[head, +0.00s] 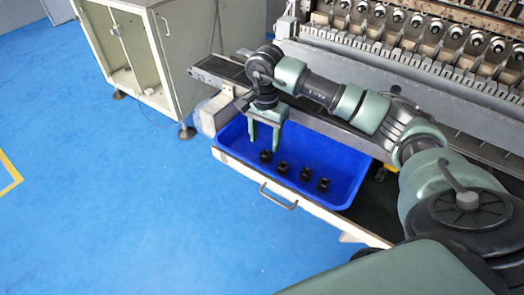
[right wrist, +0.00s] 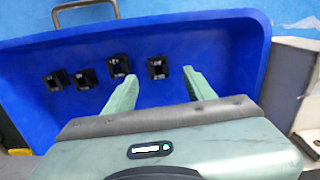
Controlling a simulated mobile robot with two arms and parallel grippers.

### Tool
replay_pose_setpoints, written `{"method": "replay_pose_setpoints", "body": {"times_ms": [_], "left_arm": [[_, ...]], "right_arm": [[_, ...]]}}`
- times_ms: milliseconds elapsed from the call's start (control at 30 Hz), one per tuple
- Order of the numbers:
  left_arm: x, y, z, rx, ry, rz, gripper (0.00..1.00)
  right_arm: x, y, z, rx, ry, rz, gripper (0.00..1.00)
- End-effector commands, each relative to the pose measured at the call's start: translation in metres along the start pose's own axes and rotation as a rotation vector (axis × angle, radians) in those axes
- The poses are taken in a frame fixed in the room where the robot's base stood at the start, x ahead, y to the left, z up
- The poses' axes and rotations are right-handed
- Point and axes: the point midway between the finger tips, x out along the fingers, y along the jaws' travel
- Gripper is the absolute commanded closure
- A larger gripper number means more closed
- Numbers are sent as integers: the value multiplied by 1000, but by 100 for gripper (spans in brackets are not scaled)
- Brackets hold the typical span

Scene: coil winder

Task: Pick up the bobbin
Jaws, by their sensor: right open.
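Several small black bobbins sit in a row in a blue tray (head: 349,195). The leftmost bobbin (head: 265,156) in the head view is just below my right gripper (head: 264,143), which is open, points down and is empty. In the right wrist view that bobbin (right wrist: 157,68) shows between the two green fingertips (right wrist: 159,76), a little apart from both. The other bobbins (head: 282,167) lie to its right in the head view, and to its left in the wrist view (right wrist: 87,78). My left gripper is not in view.
The tray sits in a drawer with a metal handle (head: 278,196). A winding machine (head: 430,60) with a row of spindles stands behind, with a dark rail (head: 225,70) in front of it. A pale cabinet (head: 150,60) stands at upper left. The blue floor (head: 90,200) is clear.

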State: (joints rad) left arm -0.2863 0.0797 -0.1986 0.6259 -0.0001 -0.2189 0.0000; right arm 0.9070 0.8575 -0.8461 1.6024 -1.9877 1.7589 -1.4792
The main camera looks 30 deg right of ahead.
Motion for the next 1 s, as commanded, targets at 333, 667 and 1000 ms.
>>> {"method": "replay_pose_setpoints", "body": {"times_ms": [333, 667, 1000], "left_arm": [[-16, 5, 28, 0, -42, 6, 100], [-15, 2, 6, 1, -10, 3, 100], [-15, 2, 8, 2, -13, 3, 100]], "right_arm": [[47, 1, -2, 1, -3, 1, 45], [59, 0, -3, -1, 0, -2, 45], [59, 0, -3, -1, 0, -1, 100]]}}
